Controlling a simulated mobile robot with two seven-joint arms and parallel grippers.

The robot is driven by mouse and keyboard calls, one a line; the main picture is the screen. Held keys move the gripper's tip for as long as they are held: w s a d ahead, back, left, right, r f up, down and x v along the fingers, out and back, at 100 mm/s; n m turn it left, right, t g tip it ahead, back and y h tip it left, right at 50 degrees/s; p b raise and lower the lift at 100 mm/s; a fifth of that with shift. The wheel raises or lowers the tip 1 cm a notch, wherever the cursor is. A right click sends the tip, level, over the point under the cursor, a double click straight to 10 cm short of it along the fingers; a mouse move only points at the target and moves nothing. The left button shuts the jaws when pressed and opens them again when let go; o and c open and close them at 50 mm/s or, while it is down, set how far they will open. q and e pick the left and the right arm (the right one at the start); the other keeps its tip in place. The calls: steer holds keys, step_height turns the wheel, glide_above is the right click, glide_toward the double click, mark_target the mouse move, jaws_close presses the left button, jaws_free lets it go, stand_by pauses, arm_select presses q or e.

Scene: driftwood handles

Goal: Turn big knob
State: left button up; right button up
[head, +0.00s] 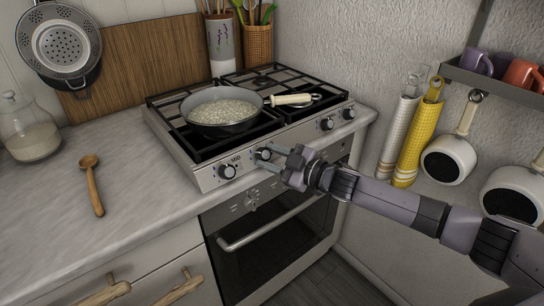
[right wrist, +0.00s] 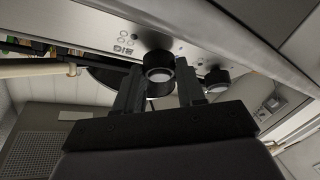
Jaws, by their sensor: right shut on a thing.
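A stove (head: 214,178) with a row of black-and-silver knobs on its front panel stands in the head view. My right gripper (head: 270,160) reaches in from the right to the second knob from the left (head: 263,154). In the right wrist view this knob (right wrist: 159,70) sits between the two fingers, and the gripper (right wrist: 159,85) is shut on it. The fingers hide part of the knob, and its exact angle cannot be told. The leftmost knob (head: 228,171) is beside it, free. My left gripper is not in view.
A pan (head: 224,126) of grain-like food stands on the burners, its pale handle pointing right. An oven door handle (head: 268,228) lies below the panel. A wooden spoon (head: 93,186) and a glass jar (head: 32,134) are on the left counter. Towels (head: 419,130) hang at the right.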

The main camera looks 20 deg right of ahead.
steer(key=o, duration=1)
steer(key=shift+o, duration=0.2)
steer(key=v, duration=0.7)
steer(key=shift+b, duration=0.3)
